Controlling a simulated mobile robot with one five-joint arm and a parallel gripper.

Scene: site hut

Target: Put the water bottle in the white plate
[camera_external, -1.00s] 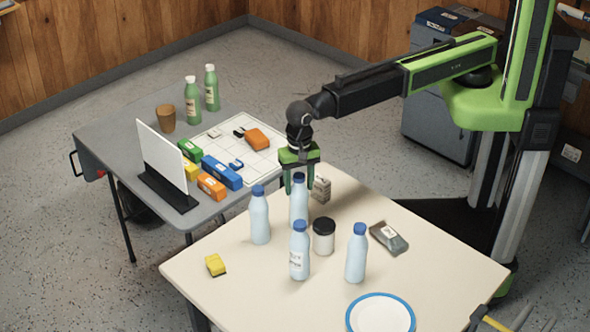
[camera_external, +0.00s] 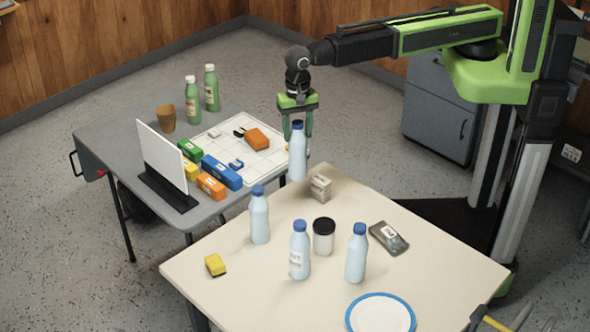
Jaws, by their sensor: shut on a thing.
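My gripper (camera_external: 298,128) is shut on a light blue water bottle (camera_external: 297,160) with a dark blue cap. It holds the bottle upright in the air above the back corner of the cream table. Three similar bottles stand on that table: one at the left (camera_external: 259,217), one at the front middle (camera_external: 299,252) and one at the right (camera_external: 356,255). The white plate (camera_external: 381,314) with a blue rim lies empty at the table's front right, partly cut by the picture's lower edge.
The cream table (camera_external: 250,290) also bears a dark-lidded jar (camera_external: 323,237), a small box (camera_external: 320,188), a dark grey device (camera_external: 388,238) and a yellow sponge (camera_external: 215,265). A grey table (camera_external: 110,140) behind holds green bottles (camera_external: 193,102), coloured blocks and a white panel (camera_external: 162,165).

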